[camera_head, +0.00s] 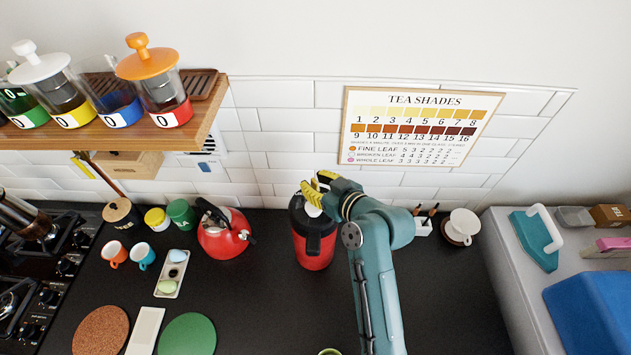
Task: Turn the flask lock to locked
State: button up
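A red flask (313,255) with a black lid and a black handle or spout at its front stands upright on the dark counter near the wall. A small white part, perhaps the flask lock (313,211), shows on top of the lid. My gripper (315,189) has yellow fingers and reaches in from the right, over the top of the flask. One finger is at or just above the white part; contact cannot be told. The finger gap is not clear from this angle, and the lock's setting cannot be read.
A red kettle (224,232) stands left of the flask. A white holder (422,226) and a white dripper (461,225) are to the right. A wooden shelf (200,130) with several jars overhangs the upper left. The counter in front of the flask is mostly clear.

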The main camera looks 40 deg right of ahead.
grip_shut()
